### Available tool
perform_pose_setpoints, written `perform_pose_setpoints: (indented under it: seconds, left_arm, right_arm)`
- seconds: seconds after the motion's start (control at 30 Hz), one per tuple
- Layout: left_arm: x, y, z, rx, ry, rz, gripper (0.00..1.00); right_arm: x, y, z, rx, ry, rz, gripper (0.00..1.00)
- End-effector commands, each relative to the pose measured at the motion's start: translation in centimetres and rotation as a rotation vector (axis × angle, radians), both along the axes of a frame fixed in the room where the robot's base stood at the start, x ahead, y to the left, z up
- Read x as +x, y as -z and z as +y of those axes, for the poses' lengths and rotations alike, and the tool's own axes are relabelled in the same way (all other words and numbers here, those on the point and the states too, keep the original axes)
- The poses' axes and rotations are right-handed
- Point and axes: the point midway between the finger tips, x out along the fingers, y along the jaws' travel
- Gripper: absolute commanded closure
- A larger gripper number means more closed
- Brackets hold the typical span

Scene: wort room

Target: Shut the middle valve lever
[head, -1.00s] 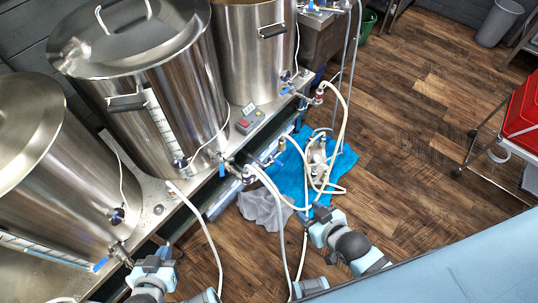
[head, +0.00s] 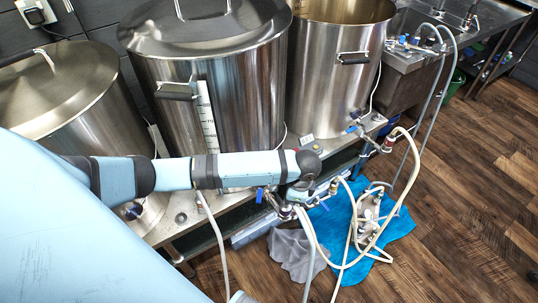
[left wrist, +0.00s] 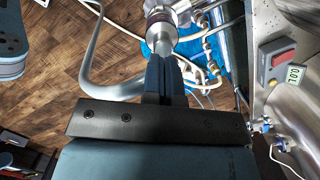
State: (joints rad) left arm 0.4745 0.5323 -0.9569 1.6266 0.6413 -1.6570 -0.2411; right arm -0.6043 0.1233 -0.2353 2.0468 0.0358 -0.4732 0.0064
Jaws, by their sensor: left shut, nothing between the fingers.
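The middle kettle (head: 163,85) is steel, with a lid and a white level strip. A blue lever (head: 260,195) shows at its valve, low on its front and just left of my left gripper (head: 298,192). My left arm reaches across in front of this kettle, and its wrist hides part of the valve. In the left wrist view, my left gripper (left wrist: 165,75) is shut and empty, with its fingertips close to a metal hose fitting (left wrist: 162,32). I cannot tell whether they touch. My right gripper is not in view.
A left kettle (head: 60,85) and a right kettle (head: 335,85) flank the middle one on the bench. Pale hoses (head: 313,240) hang from the valves to a pump (head: 367,215) on a blue cloth (head: 395,230). Wooden floor (head: 460,220) is clear at right.

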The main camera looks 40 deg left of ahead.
Motion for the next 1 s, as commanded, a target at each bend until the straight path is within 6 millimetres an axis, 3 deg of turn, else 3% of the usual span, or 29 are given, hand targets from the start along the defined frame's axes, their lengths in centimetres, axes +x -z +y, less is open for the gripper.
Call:
perform_pose_setpoints:
  seconds: [0.03,0.13,0.37,0.8,1.0]
  left_arm:
    - [1.0,-0.1,1.6,0.052,0.007,0.022,1.00]
    - [2.0,-0.9,3.8,0.126,0.014,0.069,1.00]
    - [2.7,-1.2,6.1,0.196,0.014,0.119,1.00]
    - [1.4,5.6,8.4,0.194,0.014,0.118,1.00]
    - [1.1,7.3,9.0,0.193,0.015,0.117,1.00]
  right_arm:
    - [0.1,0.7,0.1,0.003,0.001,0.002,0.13]
    - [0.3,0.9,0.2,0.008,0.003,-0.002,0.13]
    - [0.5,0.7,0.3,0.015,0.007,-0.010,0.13]
    - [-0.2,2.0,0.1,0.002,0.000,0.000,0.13]
    - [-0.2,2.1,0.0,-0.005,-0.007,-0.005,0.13]
